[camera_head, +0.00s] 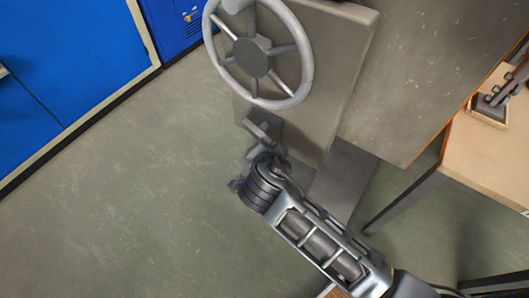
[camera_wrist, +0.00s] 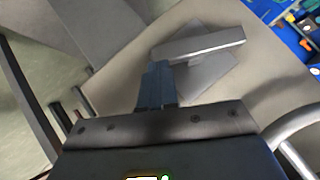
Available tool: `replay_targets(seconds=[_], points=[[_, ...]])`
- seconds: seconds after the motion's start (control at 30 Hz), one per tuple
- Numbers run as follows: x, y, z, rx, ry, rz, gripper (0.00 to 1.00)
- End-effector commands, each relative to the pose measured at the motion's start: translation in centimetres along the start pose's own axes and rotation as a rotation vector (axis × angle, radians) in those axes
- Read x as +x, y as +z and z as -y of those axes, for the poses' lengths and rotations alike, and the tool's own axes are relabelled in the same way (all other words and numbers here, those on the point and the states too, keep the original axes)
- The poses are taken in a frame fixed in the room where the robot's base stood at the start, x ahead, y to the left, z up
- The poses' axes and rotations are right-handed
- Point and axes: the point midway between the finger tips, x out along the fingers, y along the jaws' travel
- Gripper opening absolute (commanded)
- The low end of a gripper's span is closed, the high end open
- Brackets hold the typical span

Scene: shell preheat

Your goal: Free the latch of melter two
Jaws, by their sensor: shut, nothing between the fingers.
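The latch shows in the wrist view as a pale grey lever (camera_wrist: 200,43) on a square grey plate (camera_wrist: 208,78), fixed to a flat grey panel. In the head view the latch (camera_head: 262,130) sits low on the panel below the handwheel, partly hidden by my wrist. My gripper (camera_wrist: 158,68) is shut and empty. Its fingertips are close to the lever's left end in the wrist view; I cannot tell whether they touch it. In the head view my gripper is mostly hidden behind my wrist. No label for melter two is readable.
A grey spoked handwheel (camera_head: 252,57) is on the panel above the latch. A wooden-topped table (camera_head: 475,160) with a small lever device (camera_head: 492,105) stands at the right. Blue cabinets (camera_head: 70,60) stand at the left. The floor between is clear.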

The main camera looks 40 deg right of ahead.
Motion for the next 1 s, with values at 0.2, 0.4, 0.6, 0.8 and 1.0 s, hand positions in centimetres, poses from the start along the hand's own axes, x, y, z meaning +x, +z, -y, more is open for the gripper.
replay_targets(seconds=[0.2, 0.4, 0.6, 0.8, 1.0], points=[[1.2, 1.0, -1.2, 0.105, -0.102, -0.001, 0.0], [1.8, 1.6, -1.6, 0.194, -0.193, -0.002, 0.0], [2.3, 2.1, -1.9, 0.284, -0.284, -0.001, 0.0], [2.8, 2.6, -2.1, 0.374, -0.374, -0.002, 0.0], [3.3, 3.0, -2.1, 0.463, -0.464, -0.002, 0.0]])
